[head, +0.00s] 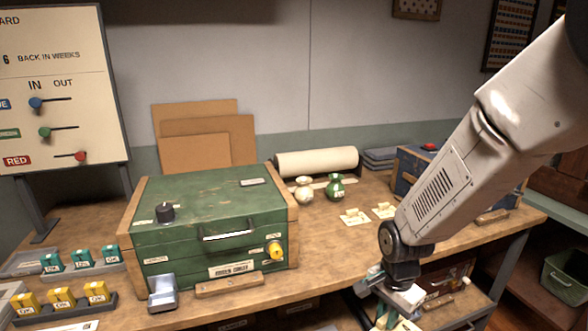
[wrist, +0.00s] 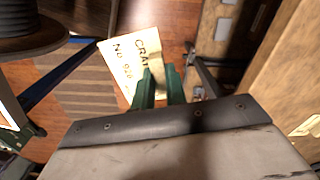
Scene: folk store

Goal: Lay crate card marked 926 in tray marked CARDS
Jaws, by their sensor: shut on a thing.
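The pale cream crate card (wrist: 122,65) is in the wrist view, with "CRA…" and a number line that seems to read No 926. My gripper (wrist: 158,82) is shut on the card's near edge with its green fingers. The card is held up in the air above the floor, tilted in the wrist view. In the head view my gripper (head: 384,300) is low at the right of centre, in front of the workbench edge, and the card (head: 406,325) shows partly at the bottom edge. I cannot make out a tray marked CARDS in either view.
A green wooden box (head: 205,215) with a knob and yellow dial stands on the workbench (head: 335,235). Teal and yellow blocks stand in racks (head: 75,312) at left. Small tags (head: 355,217) lie behind my gripper. A green bin (head: 565,282) is at far right.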

